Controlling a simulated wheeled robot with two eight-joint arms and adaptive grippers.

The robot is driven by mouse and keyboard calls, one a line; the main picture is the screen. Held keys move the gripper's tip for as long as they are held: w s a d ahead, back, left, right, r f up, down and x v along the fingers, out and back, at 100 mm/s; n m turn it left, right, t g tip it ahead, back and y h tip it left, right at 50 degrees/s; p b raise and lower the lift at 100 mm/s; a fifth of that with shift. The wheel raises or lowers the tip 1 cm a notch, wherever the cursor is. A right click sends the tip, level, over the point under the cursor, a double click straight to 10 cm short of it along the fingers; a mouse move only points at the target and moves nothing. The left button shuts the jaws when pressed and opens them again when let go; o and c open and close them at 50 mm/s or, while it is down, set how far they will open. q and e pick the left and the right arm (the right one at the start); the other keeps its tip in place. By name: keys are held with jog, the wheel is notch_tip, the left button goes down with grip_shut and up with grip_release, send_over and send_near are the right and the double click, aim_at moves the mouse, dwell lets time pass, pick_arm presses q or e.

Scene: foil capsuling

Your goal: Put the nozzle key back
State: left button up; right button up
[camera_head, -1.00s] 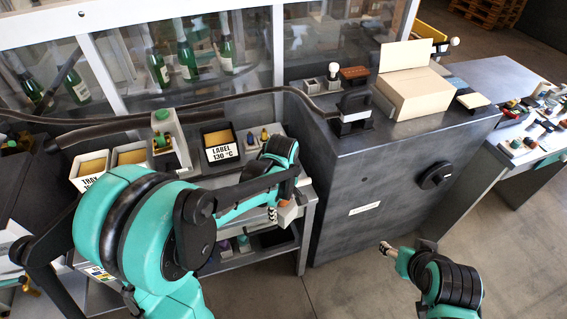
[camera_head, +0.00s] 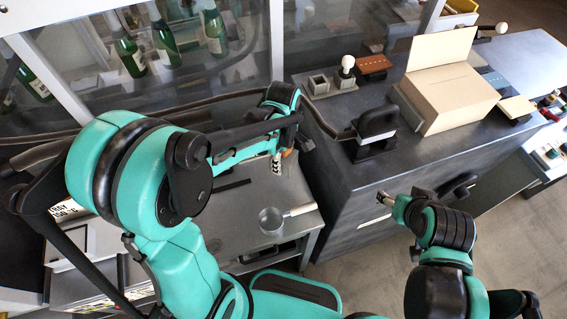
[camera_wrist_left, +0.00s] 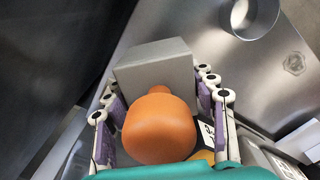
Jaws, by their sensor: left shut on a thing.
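My left gripper (camera_head: 279,162) is over the right part of the grey metal bench. In the left wrist view its fingers are shut around an orange rounded knob (camera_wrist_left: 158,130), which I take for the nozzle key's handle. A grey block (camera_wrist_left: 155,66) shows just beyond the knob; I cannot tell whether it belongs to the key or is a separate support. The key's lower part is hidden. My right gripper (camera_head: 386,198) is in front of the dark cabinet, away from the bench; its fingers are too small to read.
A metal cup (camera_head: 271,219) with a pale handle stands near the bench's front. A dark cabinet (camera_head: 350,210) adjoins on the right, carrying a black-handled device (camera_head: 376,128) and an open cardboard box (camera_head: 450,97). Green bottles (camera_head: 130,52) stand behind glass.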

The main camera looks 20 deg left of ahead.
pick_arm(q)
notch_tip(320, 180, down, 9)
jog(key=b, duration=0.3)
jog(key=shift+f, duration=0.45)
jog(key=shift+f+b, duration=0.1)
jog(key=shift+b, duration=0.2)
jog(key=o, duration=1.2)
jog(key=shift+o, duration=0.2)
